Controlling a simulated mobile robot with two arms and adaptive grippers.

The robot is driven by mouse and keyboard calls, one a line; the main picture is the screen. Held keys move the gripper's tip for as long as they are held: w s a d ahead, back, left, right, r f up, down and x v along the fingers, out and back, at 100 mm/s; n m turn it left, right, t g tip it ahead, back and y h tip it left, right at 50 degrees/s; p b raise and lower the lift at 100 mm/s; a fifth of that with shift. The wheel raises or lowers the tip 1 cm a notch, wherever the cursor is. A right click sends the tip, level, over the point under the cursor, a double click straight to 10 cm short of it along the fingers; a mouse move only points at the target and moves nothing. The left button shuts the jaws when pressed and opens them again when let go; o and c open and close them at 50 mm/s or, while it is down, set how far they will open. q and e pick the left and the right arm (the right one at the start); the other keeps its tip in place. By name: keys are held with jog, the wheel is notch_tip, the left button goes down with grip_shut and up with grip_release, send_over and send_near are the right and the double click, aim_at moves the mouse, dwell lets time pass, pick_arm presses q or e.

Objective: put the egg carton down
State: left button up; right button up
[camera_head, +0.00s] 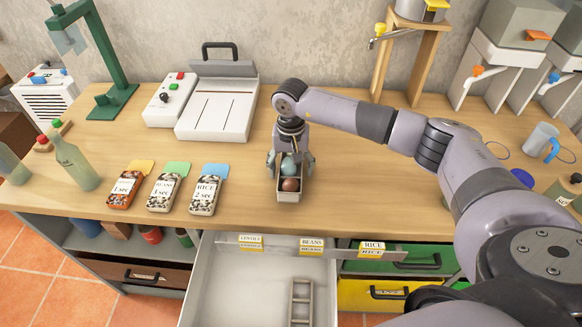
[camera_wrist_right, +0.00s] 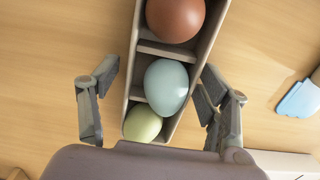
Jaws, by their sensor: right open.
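The egg carton (camera_head: 289,197) is a narrow grey-beige tray on the wooden counter (camera_head: 350,197), near its front edge. It holds a brown egg (camera_head: 291,184) at the front and a pale blue egg (camera_head: 289,166) behind it. The right wrist view shows the carton (camera_wrist_right: 205,45) with the brown egg (camera_wrist_right: 175,16), the blue egg (camera_wrist_right: 166,86) and a green egg (camera_wrist_right: 142,123) in a row. My right gripper (camera_head: 290,162) is open, with one finger on each side of the carton and gaps to its walls. My left gripper is not in view.
An open drawer (camera_head: 222,270) below the counter front holds a grey divided tray (camera_head: 300,303). Packs labelled beans (camera_head: 164,191) and rice (camera_head: 207,194) lie to the left, near a green bottle (camera_head: 75,165). A white sealer-like machine (camera_head: 217,108) stands behind. Counter right of the carton is clear.

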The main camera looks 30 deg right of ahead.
jog(key=shift+r, duration=0.1)
jog(key=shift+r, duration=0.2)
notch_tip(320, 180, up, 10)
jog(key=b, duration=0.2)
jog(key=shift+r+b, duration=0.25)
jog(key=shift+b, duration=0.05)
jog(key=shift+r, duration=0.65)
